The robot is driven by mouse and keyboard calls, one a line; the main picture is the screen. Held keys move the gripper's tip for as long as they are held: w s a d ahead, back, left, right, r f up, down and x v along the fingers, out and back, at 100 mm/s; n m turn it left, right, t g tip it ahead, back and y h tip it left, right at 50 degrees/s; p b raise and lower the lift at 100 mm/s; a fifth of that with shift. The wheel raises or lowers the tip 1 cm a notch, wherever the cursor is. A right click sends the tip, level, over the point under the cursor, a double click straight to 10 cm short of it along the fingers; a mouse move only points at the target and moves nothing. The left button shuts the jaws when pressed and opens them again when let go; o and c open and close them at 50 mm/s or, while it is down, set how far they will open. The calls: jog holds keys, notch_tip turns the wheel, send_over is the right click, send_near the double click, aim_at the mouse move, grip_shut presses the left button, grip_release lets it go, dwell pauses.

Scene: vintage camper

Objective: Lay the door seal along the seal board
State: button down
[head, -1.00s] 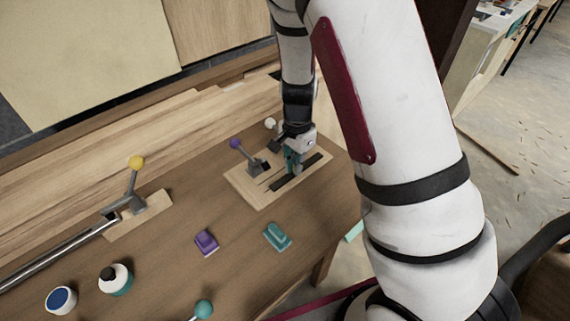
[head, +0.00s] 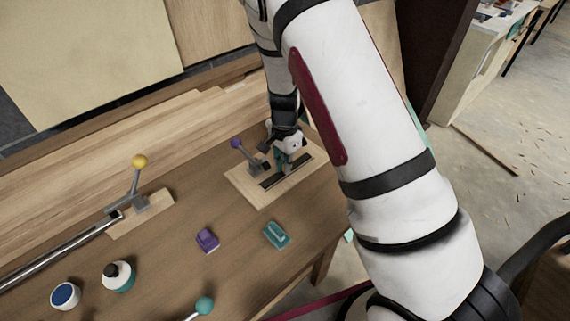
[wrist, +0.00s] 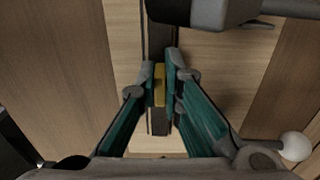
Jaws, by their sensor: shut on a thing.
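The seal board (head: 240,185) is a light wooden board lying flat on the bench. A dark strip (head: 301,162) runs along it, beneath and to both sides of my gripper; it may be the door seal or a channel, I cannot tell which. My gripper (head: 284,170) is low over the board with teal fingers pointing down. In the wrist view my gripper (wrist: 160,85) is shut on a small yellow piece (wrist: 159,84) between the fingertips. The dark strip (wrist: 160,122) runs lengthwise under it. Whether the yellow piece belongs to the seal is unclear.
A purple-knobbed lever clamp (head: 243,150) stands on the board beside my gripper. A yellow-knobbed clamp (head: 138,180) stands farther left. Purple (head: 208,240) and teal (head: 276,235) blocks, a bottle (head: 118,277) and a blue-topped jar (head: 65,296) stand in front. Open bench lies between.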

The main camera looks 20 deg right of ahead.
jog(key=shift+f, duration=0.15)
jog(key=c, duration=1.7)
grip_release()
notch_tip(320, 180, up, 13)
jog(key=s+a+r+n+t+y, duration=0.1)
jog(key=s+r+n, duration=0.2)
jog(key=s+r, duration=0.35)
jog(key=s+r+n+t+y, duration=0.1)
jog(key=s+r+n, duration=0.25)
jog(key=r, duration=0.55)
jog(key=shift+s+d+r+n+t+h+b, duration=0.15)
jog(key=shift+s+r+n+t+h, duration=0.35)
jog(key=shift+s+r+n, duration=1.35)
jog(key=shift+s+d+r+n+t+h+b, duration=0.15)
jog(key=shift+s+r+n+t, duration=0.4)
jog(key=shift+s, duration=2.65)
jog(key=shift+s+d+r+n+t+h+b, duration=0.1)
jog(key=shift+s+d+r+n+t+h, duration=0.2)
jog(key=shift+s+r+n+t, duration=1.45)
jog(key=shift+s+a+f+m+g, duration=0.1)
jog(key=shift+s+f+m+g, duration=0.6)
jog(key=shift+s+f+g, duration=0.25)
